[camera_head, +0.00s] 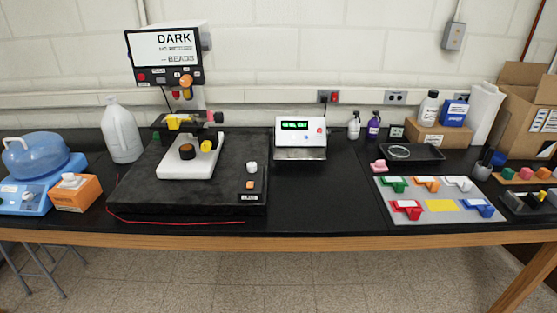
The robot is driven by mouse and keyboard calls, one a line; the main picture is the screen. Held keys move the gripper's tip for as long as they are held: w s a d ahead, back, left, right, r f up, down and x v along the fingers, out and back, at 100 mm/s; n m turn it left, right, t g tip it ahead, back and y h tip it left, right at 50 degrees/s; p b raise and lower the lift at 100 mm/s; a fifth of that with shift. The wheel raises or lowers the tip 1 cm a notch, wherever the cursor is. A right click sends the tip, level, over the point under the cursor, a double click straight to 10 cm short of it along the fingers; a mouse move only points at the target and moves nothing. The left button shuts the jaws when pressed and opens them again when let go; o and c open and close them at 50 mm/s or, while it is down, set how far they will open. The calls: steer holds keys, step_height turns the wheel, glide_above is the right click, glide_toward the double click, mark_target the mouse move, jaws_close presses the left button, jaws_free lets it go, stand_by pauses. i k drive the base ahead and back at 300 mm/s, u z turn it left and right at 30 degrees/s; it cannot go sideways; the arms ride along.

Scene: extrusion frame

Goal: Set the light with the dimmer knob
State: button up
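A microscope-like instrument stands left of centre on the bench. Its screen (163,48) reads "DARK" in large letters, with smaller text ending in what looks like "BEADS". Several round knobs show on it: an orange knob (186,81) under the screen, a dark knob (187,151) and a yellow knob (206,146) by the white foot, and a small white knob (252,168) on the black base (190,196). An orange button (250,185) and a label lie just in front of the white knob. I cannot read which knob is the dimmer. My gripper is not in view.
A white box with a green display (295,125) stands right of the instrument. A blue device (32,160), orange box (76,192) and white jug (121,130) stand left. A grey board (441,207) with coloured pieces lies right. The bench front centre is clear.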

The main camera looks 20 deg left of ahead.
mark_target(252, 166)
steer(key=z, duration=0.75)
steer(key=k, duration=1.35)
steer(key=u, duration=1.5)
steer(key=i, duration=0.75)
steer(key=z, duration=0.15)
